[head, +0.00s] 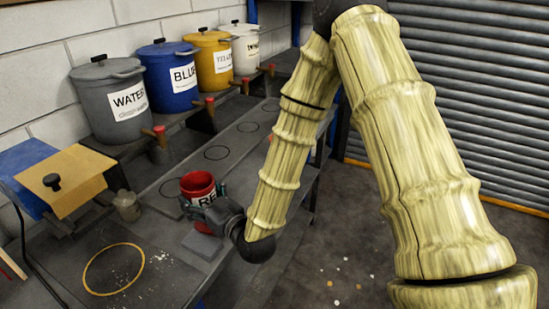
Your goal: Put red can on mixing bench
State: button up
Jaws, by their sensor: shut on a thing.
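A red can (198,186) with a white label, partly readable as "RE", stands roughly upright, its open top showing. My gripper (207,202) is shut on the can from its right side, and the fingers hide part of the label. The can appears over the near end of the dark bench (178,166), which has several black rings marked on it. I cannot tell whether the can's base touches a surface, as my gripper and a grey block (203,245) hide it. The bench surface at front left has a yellow ring (114,269) with pale specks.
Grey WATER (110,97), blue BLUE (168,76), yellow (208,57) and white (243,47) lidded tubs with red-handled taps line a shelf by the wall. Open floor (345,255) lies right.

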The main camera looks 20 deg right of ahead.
jog(key=s+d+f+n+g+y+b, duration=0.1)
jog(key=s+d+f+n+y+b, duration=0.15)
jog(key=d+b, duration=0.45)
jog(key=s+d+f+n+g+y+b, duration=0.1)
jog(key=s+d+f+g+y+b, duration=0.3)
jog(key=d, duration=0.6)
jog(key=w+a, duration=0.1)
jog(key=w, duration=0.4)
jog(key=w+a+t+h+p, duration=0.1)
jog(key=w, duration=0.5)
jog(key=w+a+t, duration=0.1)
jog(key=w, duration=0.4)
jog(key=shift+w+a+r+n, duration=0.1)
jog(key=shift+w+a+n, duration=0.1)
jog(key=shift+w+n, duration=0.1)
jog(key=shift+w+f+p, duration=0.15)
jog(key=shift+f+p, duration=0.4)
jog(key=shift+f, duration=1.25)
jog(key=shift+f, duration=0.1)
jog(key=o, duration=1.5)
